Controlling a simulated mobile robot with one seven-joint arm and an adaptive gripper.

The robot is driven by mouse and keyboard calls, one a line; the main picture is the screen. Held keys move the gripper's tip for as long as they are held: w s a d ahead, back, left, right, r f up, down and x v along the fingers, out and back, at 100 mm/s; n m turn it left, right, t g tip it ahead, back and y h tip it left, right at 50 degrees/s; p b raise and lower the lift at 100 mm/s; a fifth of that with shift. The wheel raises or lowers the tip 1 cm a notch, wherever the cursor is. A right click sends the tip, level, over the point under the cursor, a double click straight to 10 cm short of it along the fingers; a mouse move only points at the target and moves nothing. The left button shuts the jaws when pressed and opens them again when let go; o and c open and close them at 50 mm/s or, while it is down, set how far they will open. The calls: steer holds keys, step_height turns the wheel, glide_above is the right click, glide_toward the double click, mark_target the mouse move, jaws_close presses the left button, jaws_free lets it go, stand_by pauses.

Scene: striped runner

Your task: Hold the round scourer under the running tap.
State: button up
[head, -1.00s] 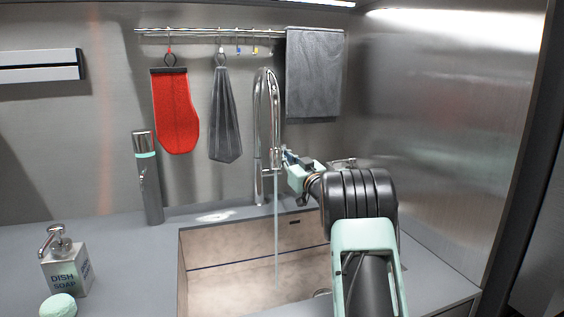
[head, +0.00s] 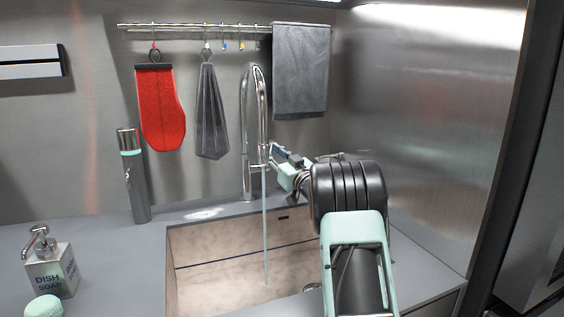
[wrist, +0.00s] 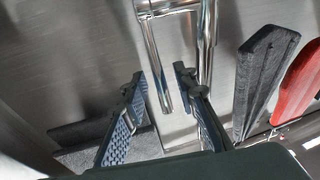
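A round, pale green scourer (head: 44,307) lies on the counter at the lower left of the head view, in front of the soap dispenser. The chrome tap (head: 248,140) stands behind the sink, and a thin stream of water (head: 265,225) falls from its spout into the basin. My gripper (head: 276,156) is beside the tap's spout, far from the scourer. I cannot tell whether a finger touches the tap. The scourer is not in the wrist view.
The sink (head: 215,285) is set into the grey counter (head: 105,240). A soap dispenser (head: 52,265) and a steel flask (head: 137,180) stand left of it. A red mitt (head: 160,110), a grey cloth (head: 212,115) and a grey towel (head: 300,70) hang from a rail behind.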

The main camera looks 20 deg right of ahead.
steer(key=v, duration=1.1)
steer(key=shift+w+f, duration=0.1)
steer(key=shift+w, duration=0.05)
